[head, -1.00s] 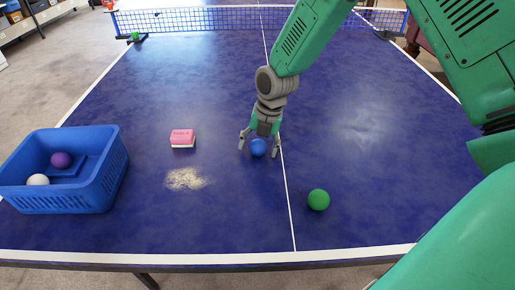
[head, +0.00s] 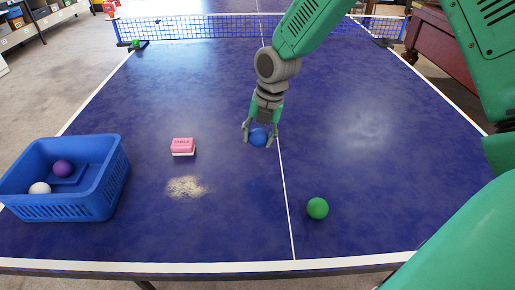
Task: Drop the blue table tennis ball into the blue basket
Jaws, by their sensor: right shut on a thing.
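The blue table tennis ball (head: 258,138) is between the fingers of my right gripper (head: 260,137), near the white centre line. The gripper is shut on the ball from above. Whether the ball touches the table is hard to tell. The blue basket (head: 70,207) stands at the left front of the table, well left of my right gripper. It holds a purple ball (head: 63,169) and a white ball (head: 39,188). My left gripper is not in view.
A green ball (head: 317,208) lies on the blue table (head: 230,220) at front right. A pink-topped block (head: 183,146) and a pale powdery patch (head: 187,187) lie between basket and gripper. The net (head: 210,22) crosses the far side.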

